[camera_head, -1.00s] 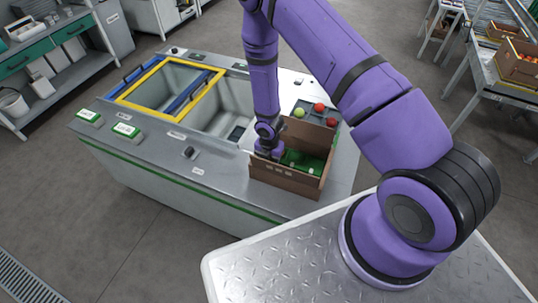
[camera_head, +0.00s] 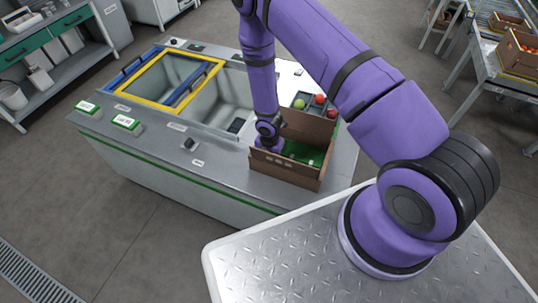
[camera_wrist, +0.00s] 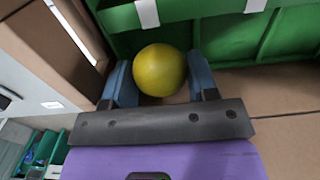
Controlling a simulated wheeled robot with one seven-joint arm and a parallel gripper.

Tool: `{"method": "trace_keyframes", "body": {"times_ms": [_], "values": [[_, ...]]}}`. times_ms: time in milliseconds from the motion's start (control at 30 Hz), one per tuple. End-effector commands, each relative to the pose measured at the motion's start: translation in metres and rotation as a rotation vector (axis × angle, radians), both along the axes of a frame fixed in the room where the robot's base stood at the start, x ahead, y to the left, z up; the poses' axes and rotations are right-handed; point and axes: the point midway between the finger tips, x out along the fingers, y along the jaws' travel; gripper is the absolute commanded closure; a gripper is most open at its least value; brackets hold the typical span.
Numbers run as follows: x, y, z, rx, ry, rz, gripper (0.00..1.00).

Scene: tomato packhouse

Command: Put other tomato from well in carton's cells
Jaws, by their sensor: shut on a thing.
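The brown carton (camera_head: 285,172) stands on the near right part of the grey counter, with green cell dividers (camera_head: 305,153) inside. My gripper (camera_wrist: 160,88) is shut on a yellow tomato (camera_wrist: 160,70), one blue finger on each side of it. In the wrist view the tomato is beside the green divider wall (camera_wrist: 225,38), within the carton; whether it touches the floor I cannot tell. In the head view the gripper is low in the carton's left end, and its fingers and tomato are hidden. A small well tray (camera_head: 309,108) behind the carton holds a green tomato (camera_head: 299,104) and two red ones (camera_head: 320,100).
Left of the carton, the counter has a sunken basin (camera_head: 222,98) and a yellow-framed opening (camera_head: 165,82). The carton's tall back wall (camera_head: 308,128) rises close to my arm. Labelled green blocks (camera_head: 126,123) sit at the counter's left edge.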

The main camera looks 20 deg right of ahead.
Motion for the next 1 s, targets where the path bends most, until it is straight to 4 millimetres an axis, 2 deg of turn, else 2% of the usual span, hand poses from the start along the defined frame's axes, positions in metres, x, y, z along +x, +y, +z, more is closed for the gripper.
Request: {"method": "trace_keyframes", "body": {"times_ms": [267,300,400,433,600,700,1000], "values": [[0.0000,0.0001,0.0001,0.000,0.000,0.000,0.58],[0.0000,0.0001,0.0001,0.000,0.000,0.000,0.44],[0.0000,0.0001,0.0001,0.000,0.000,0.000,0.21],[0.0000,0.0001,0.0001,0.000,0.000,0.000,0.17],[0.0001,0.0002,0.0001,0.000,0.000,0.000,0.17],[0.0000,0.0001,0.0001,0.000,0.000,0.000,0.34],[0.0000,0.0001,0.0001,0.000,0.000,0.000,0.34]]}}
